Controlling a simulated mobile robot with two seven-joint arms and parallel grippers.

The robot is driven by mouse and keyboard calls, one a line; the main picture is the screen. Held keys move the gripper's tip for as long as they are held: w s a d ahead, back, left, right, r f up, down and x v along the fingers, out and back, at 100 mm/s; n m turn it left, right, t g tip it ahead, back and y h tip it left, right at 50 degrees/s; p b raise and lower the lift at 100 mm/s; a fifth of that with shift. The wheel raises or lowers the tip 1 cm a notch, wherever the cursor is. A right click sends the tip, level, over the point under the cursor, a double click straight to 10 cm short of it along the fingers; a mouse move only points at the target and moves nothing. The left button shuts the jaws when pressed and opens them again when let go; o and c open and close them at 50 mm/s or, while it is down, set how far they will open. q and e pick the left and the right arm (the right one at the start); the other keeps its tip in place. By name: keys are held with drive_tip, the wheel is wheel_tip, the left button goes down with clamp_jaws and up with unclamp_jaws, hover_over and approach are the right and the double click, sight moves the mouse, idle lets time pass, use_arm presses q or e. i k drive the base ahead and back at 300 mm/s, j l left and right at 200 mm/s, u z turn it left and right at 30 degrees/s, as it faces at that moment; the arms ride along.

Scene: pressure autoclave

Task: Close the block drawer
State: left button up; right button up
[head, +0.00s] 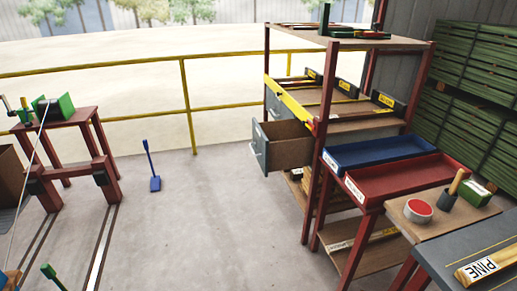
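An open drawer (290,152) sticks out to the left from the red-framed shelf rack in the head view. Its front panel is grey with a handle and a small label, and its sides are brown wood. I take it to be the block drawer, but its label is too small to read. The part of its inside that I see looks empty. Neither of my grippers shows in this view.
A yellow bar (288,101) runs along the rack above the drawer. Blue (365,152) and red (405,178) trays stand to the right. A blue shovel-like tool (154,182) stands on the floor. The grey floor left of the drawer is mostly clear.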

sight(294, 148)
drive_tip(key=i+j+z, duration=0.2)
drive_tip(key=i, duration=0.35)
drive_tip(key=i+j+z, duration=0.2)
drive_tip(key=i, duration=0.3)
drive_tip(key=i+j+z, duration=0.25)
drive_tip(key=i+j, duration=0.15)
drive_tip(key=i, duration=0.1)
